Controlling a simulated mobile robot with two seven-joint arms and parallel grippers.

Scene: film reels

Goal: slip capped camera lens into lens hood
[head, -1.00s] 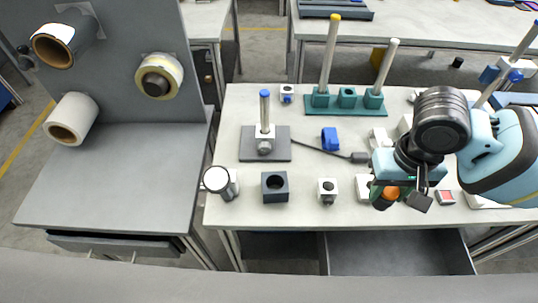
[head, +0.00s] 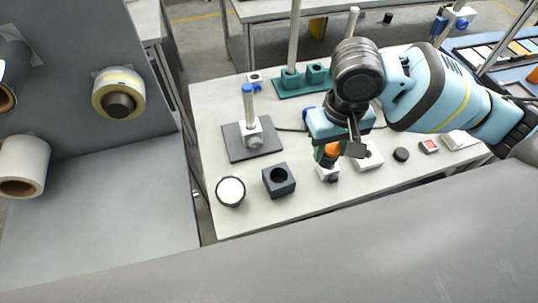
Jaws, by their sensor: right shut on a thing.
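My right gripper (head: 335,150) points down above the table, right of the dark block. It is shut on a small round piece with an orange band and a dark green side (head: 331,153), which looks like the capped camera lens; the fingers hide part of it. The lens hood is not certain: a dark square block (head: 288,189) with a round hole in its top stands to the left, apart from the held piece. A small white block with a black knob (head: 325,173) is just below the held piece; I cannot tell whether they touch. My left gripper is not in view.
A white-topped cylinder (head: 231,190) stands left of the dark block. Behind is a grey plate (head: 237,151) with a blue-topped post. A teal stand (head: 292,92) is at the back. A black disc (head: 401,154) and a red-topped block (head: 429,146) are at right.

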